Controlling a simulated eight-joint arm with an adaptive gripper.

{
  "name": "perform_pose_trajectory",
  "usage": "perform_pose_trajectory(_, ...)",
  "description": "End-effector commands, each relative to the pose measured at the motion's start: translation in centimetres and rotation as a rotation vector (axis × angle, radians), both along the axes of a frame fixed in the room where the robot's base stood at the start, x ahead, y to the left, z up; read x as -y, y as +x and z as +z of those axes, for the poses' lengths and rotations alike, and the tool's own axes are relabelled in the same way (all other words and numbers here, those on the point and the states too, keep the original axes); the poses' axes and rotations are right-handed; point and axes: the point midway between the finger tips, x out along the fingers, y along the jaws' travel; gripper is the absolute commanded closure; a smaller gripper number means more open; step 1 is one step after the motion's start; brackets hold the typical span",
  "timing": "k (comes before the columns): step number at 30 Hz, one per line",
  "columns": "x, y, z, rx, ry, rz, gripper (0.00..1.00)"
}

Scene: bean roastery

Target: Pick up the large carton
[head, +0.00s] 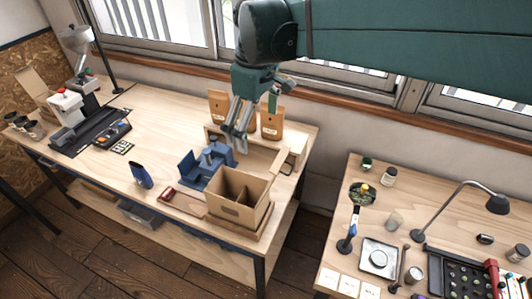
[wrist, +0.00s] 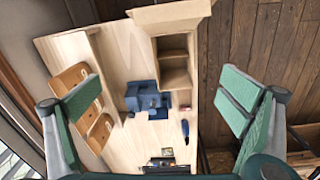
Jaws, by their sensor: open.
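The large carton (head: 238,214) is an open brown cardboard box with a divider inside and a raised flap. It stands upright at the near right corner of the left workbench, on or against a wooden tray (head: 213,223). In the wrist view the carton (wrist: 173,14) shows at the top centre, with its flap and inner compartments visible. My gripper (head: 250,115) is open and empty. In the head view it hangs behind the carton, near the paper bags, apart from the carton. In the wrist view its two green finger pads (wrist: 160,98) are spread wide.
A blue fixture (head: 194,170) sits close to the carton's left. A dark blue item (head: 141,177) stands near the front edge. A second workbench (head: 340,225) with a lamp is at right, across a gap.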

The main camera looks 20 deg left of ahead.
Motion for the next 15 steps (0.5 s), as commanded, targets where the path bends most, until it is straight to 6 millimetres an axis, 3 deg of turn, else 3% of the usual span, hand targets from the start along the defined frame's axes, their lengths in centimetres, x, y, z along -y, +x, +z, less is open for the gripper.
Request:
perform_pose_trajectory(3, -2.7, -0.9, -0.5, -0.016, -0.018, 0.063, 0.02)
perform_pose_trajectory(10, -6.6, -2.5, -1.7, -0.042, -0.047, 0.161, 0.02)
perform_pose_trajectory(15, -6.6, -2.5, -5.6, -0.043, -0.049, 0.164, 0.02)
